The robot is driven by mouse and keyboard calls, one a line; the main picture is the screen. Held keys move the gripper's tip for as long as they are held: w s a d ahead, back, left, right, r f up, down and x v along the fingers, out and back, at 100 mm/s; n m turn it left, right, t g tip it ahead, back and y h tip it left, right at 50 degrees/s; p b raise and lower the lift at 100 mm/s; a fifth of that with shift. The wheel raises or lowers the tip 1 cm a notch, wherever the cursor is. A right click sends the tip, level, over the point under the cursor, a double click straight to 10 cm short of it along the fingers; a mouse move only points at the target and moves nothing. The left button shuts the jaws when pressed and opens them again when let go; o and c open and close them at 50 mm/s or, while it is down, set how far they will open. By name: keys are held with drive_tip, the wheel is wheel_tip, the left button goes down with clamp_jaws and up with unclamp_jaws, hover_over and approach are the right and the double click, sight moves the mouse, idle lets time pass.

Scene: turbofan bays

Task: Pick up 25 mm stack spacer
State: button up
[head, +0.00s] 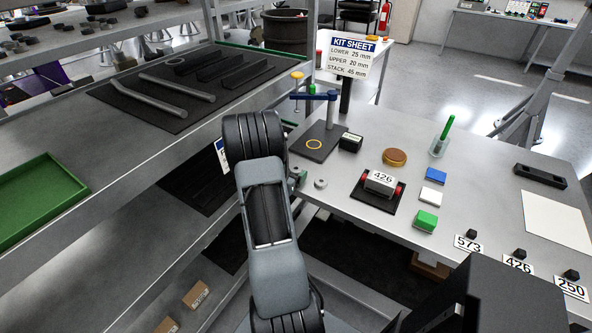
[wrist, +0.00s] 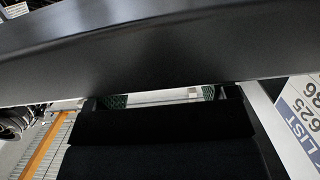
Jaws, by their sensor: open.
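Two small grey metal ring-like pieces sit at the left edge of the right-hand bench in the head view. One ring piece (head: 320,184) lies in the open, and the other (head: 298,171) is right beside my arm. I cannot tell which, if either, is the 25 mm spacer. My gripper (wrist: 160,97) is open in the wrist view, with its two green-tinted pads apart and nothing seen between them. In the head view my arm hides the gripper, so its distance from the ring pieces cannot be judged.
A kit sheet sign (head: 351,58) reads lower 25 mm, upper 20 mm, stack 45 mm. A shelf with a green tray (head: 37,203) is left.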

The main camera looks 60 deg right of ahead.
drive_tip(key=shift+d+f, duration=0.15)
drive_tip(key=shift+d, duration=0.75)
drive_tip(key=shift+c, duration=0.3)
drive_tip(key=c, duration=1.1)
